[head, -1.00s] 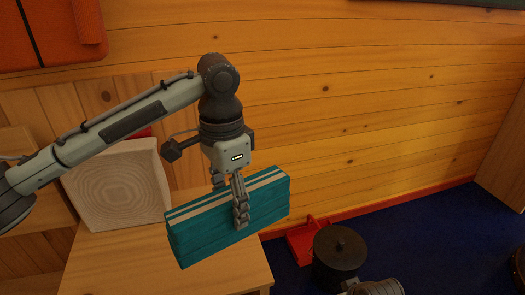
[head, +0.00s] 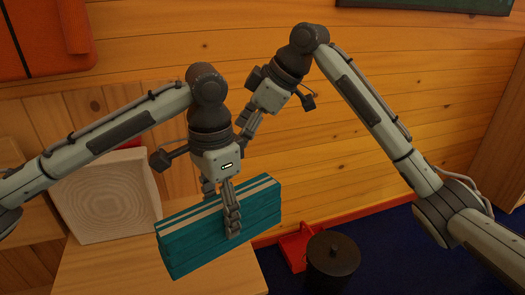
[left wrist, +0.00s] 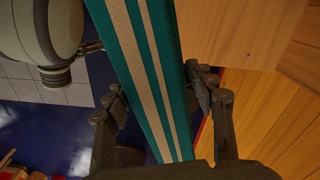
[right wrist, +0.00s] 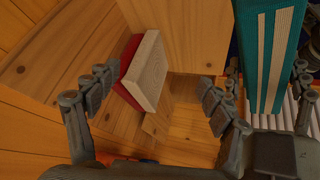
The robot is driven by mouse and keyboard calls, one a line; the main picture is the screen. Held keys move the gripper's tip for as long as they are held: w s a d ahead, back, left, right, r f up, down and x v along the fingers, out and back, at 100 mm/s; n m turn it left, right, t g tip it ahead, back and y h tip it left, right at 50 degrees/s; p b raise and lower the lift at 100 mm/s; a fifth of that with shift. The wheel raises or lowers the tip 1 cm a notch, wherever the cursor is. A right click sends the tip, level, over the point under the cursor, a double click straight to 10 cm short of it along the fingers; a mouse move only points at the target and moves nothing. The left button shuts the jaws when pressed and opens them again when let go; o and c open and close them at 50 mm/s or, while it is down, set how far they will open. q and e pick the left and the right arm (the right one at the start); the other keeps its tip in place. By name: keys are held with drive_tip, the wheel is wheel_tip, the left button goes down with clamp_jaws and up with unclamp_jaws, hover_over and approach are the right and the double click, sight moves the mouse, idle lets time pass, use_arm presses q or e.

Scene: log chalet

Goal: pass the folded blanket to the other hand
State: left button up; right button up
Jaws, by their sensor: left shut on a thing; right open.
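The folded blanket (head: 190,245) is a teal block with cream stripes along its upper face. My left gripper (head: 232,215) is shut on it from above, near its middle, and holds it slightly tilted. In the left wrist view the blanket (left wrist: 150,60) runs between the two fingers. My right gripper (head: 245,135) is behind the left one in the head view, its fingertips partly hidden. In the right wrist view the right gripper (right wrist: 155,90) is open and empty, with the blanket (right wrist: 270,50) to the right, outside its fingers.
A pale square carved panel (head: 105,195) stands on a wooden table (head: 110,270) at the left. A dark lidded pot (head: 333,262) and a red object (head: 293,247) are at the lower right, on the blue floor. The log wall (head: 420,110) lies behind.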

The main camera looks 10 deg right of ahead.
drive_tip(key=s+d+n+g+h, duration=0.1)
drive_tip(key=s+n, duration=0.1)
drive_tip(key=s+d+n+g+h, duration=0.1)
drive_tip(key=s+n+h, duration=0.1)
drive_tip(key=s+n, duration=0.1)
drive_tip(key=s+d+n+h, duration=0.1)
drive_tip(key=s+n+h, duration=0.1)
drive_tip(key=n, duration=0.1)
drive_tip(key=shift+s+r+g, duration=0.2)
drive_tip(key=shift+s+g, duration=0.15)
drive_tip(key=shift+g, duration=0.05)
drive_tip(key=shift+s+d+n+h, duration=0.2)
drive_tip(key=shift+d+n+h, duration=0.15)
drive_tip(key=shift+h, duration=0.15)
drive_tip(key=shift+d+f, duration=0.15)
drive_tip(key=shift+f, duration=0.1)
wheel_tip(320, 180, down, 12)
drive_tip(key=shift+r, duration=0.2)
drive_tip(key=c, duration=1.1)
use_arm(q)
drive_tip(key=o, duration=1)
drive_tip(key=shift+s+d, duration=0.1)
use_arm(e)
drive_tip(key=shift+c, duration=1)
use_arm(q)
drive_tip(key=o, duration=0.3)
